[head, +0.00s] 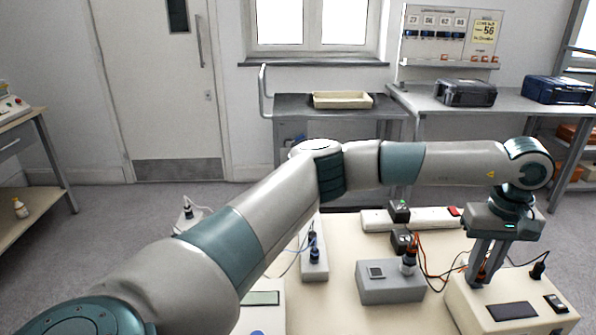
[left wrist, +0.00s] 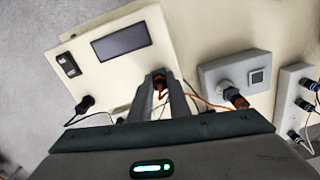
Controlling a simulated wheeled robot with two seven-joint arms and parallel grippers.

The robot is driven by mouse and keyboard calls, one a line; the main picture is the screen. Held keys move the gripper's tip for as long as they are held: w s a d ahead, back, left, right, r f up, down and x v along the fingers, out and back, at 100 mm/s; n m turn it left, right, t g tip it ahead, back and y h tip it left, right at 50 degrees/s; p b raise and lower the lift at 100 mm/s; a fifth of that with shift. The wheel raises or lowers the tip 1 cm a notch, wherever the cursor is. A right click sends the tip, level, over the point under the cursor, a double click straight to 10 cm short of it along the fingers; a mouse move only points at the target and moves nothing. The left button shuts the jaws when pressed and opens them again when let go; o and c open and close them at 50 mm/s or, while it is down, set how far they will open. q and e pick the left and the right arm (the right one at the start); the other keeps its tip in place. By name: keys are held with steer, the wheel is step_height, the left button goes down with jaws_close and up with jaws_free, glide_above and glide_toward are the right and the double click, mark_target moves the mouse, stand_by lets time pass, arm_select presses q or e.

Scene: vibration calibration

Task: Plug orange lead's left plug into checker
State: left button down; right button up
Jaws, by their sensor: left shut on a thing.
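The checker, a cream box (head: 472,312) with a dark display, stands at the front right of the table; it also fills the upper left of the left wrist view (left wrist: 92,75). My left gripper (head: 482,277) points down over the checker's back part, shut on a dark plug with an orange band (left wrist: 160,84). The fingers partly hide this plug, and I cannot tell whether it is seated in a socket. An orange lead (left wrist: 205,102) runs to another orange-banded plug (head: 408,262), upright on a grey box (head: 390,289). My right gripper is not in view.
A black plug (head: 538,270) stands on the checker's back right, beside a rocker switch (head: 556,303). Behind are a white power strip (head: 436,217) with black adapters and a grey strip (head: 314,262) with blue-banded plugs. Loose dark cables lie between the boxes.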

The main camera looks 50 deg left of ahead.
mark_target(481, 271)
arm_select(q)
steer(key=shift+m+b, duration=0.3)
steer(key=shift+m, duration=0.4)
steer(key=shift+m+b, duration=0.35)
steer(key=shift+m, duration=0.85)
steer(key=c, duration=1.6)
jaws_free()
steer(key=shift+r, duration=0.1)
steer(key=shift+r+p, duration=1.2)
steer(key=shift+r, duration=1.25)
